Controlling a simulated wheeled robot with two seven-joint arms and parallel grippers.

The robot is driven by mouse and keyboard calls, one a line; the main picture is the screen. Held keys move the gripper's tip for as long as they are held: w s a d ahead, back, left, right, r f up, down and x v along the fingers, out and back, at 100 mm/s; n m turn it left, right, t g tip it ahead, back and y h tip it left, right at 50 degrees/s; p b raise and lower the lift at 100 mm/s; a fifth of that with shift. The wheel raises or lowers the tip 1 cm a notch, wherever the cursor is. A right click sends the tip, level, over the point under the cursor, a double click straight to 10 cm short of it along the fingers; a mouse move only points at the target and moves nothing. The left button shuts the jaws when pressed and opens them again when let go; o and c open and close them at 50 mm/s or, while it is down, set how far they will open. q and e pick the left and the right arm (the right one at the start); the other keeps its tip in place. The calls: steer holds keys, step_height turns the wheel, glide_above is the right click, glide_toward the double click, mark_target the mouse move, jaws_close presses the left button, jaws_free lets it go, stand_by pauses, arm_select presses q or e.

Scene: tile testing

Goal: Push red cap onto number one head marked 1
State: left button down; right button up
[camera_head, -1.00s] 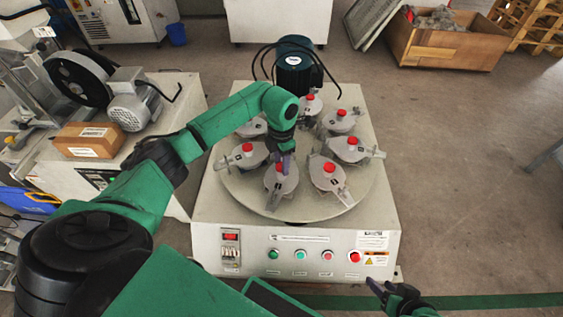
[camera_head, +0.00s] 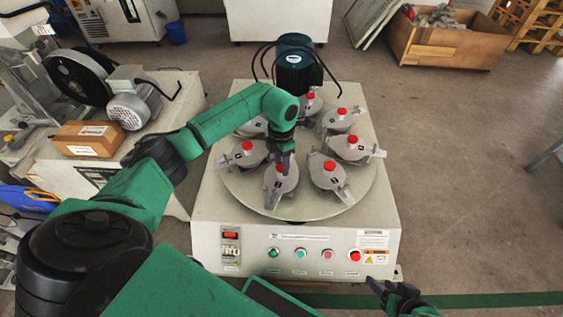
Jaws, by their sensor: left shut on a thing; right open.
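Several grey heads with red caps stand in a ring on the round plate (camera_head: 308,211) of the machine. The front head (camera_head: 279,188) is partly hidden by my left gripper (camera_head: 285,166), which points down at its top. A sliver of the red cap (camera_head: 279,166) shows beside the fingers. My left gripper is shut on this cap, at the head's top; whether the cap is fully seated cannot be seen. The number marks are too small to read. My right gripper (camera_head: 385,291) is open and empty, low in front of the machine.
Neighbouring heads stand close by, to the left (camera_head: 246,153) and right (camera_head: 328,170). A dark green motor (camera_head: 293,68) with black cables stands behind the plate. Coloured buttons (camera_head: 300,254) line the machine's front panel.

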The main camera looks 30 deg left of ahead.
arm_select(q)
steer(key=shift+f, duration=0.3)
stand_by(0.4)
jaws_free()
stand_by(0.5)
step_height(320, 180, up, 7)
steer(key=p, duration=0.5)
steer(key=shift+p, duration=0.4)
jaws_close()
stand_by(1.2)
steer(key=shift+f, duration=0.1)
steer(key=shift+f+b, duration=2.2)
steer(key=shift+f, duration=0.75)
